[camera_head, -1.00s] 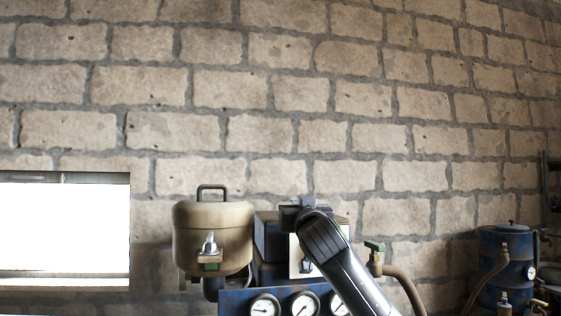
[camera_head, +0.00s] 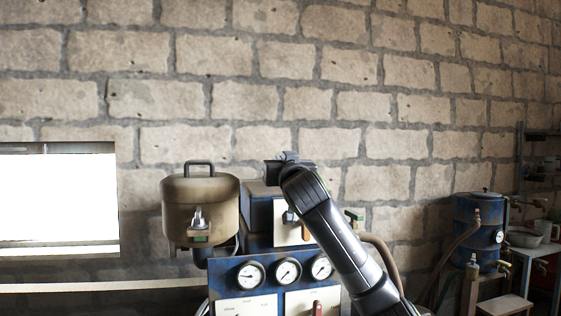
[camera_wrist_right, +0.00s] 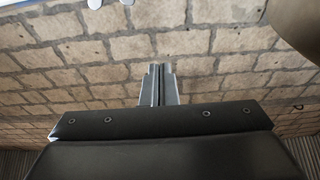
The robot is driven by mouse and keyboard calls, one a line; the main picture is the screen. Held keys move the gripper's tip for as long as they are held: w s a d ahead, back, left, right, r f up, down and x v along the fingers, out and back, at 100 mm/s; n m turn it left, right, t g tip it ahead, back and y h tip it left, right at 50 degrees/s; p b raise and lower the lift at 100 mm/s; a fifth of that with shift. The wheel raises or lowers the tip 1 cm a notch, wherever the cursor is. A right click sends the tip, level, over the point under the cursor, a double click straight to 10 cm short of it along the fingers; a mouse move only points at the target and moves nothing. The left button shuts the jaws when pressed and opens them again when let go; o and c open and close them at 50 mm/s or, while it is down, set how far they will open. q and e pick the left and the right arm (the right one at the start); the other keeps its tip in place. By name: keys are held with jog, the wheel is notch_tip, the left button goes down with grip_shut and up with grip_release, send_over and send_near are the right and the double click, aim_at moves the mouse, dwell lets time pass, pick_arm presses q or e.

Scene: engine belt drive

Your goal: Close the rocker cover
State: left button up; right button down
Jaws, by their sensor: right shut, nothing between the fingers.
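A blue machine has a dark blue box (camera_head: 257,212) beside a pale panel (camera_head: 283,222). I cannot tell whether this box is the rocker cover. My right arm crosses in front of the machine and hides part of it. The dark end of that arm, with my right gripper (camera_head: 284,157), is above the box in the head view. In the right wrist view, the gripper's two fingers (camera_wrist_right: 158,72) are together with nothing between them, against the brick wall. My left gripper is not in view.
A tan tank (camera_head: 201,211) with a top handle stands left of the box. Round gauges (camera_head: 287,271) line the blue front panel (camera_head: 228,274). A hose (camera_head: 381,252) bends down right of my arm. A blue drum (camera_head: 478,231) and a small table (camera_head: 537,255) stand right.

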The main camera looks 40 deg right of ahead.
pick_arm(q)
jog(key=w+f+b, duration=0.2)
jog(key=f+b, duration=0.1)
pick_arm(e)
jog(key=f+v, duration=0.1)
jog(key=v, duration=0.8)
jog(key=shift+f, duration=0.4)
jog(key=shift+d, duration=0.15)
